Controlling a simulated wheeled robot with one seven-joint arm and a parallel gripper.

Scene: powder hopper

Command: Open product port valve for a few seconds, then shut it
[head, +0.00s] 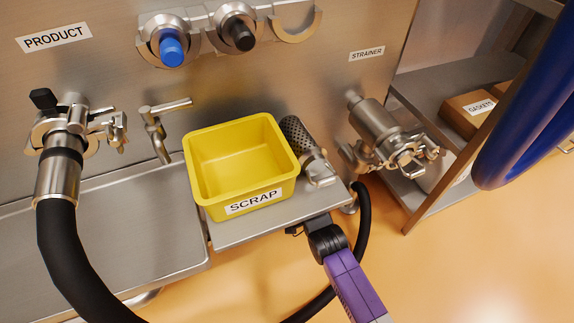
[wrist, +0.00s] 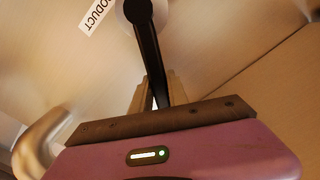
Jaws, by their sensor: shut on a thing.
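In the wrist view my gripper (wrist: 156,95) is shut on a long black lever (wrist: 148,50). The lever runs up from between the fingers to a pale round hub (wrist: 132,10). A PRODUCT label (wrist: 97,15) shows upside down beside the hub. In the head view the product port (head: 60,140) has a black handle (head: 43,99), a clamp and a black hose (head: 58,245), below a PRODUCT label (head: 54,38). I cannot make out my fingers in the head view. My purple arm shows at the shelf's front edge. I cannot tell how far the valve is open.
A yellow SCRAP bin (head: 200,190) stands on the steel shelf (head: 240,231), with a mesh strainer (head: 296,135) beside it. A tap (head: 158,125) rises over the sink (head: 125,240). The strainer housing (head: 380,125) sticks out at right. A curved metal pipe (wrist: 40,140) shows at lower left in the wrist view.

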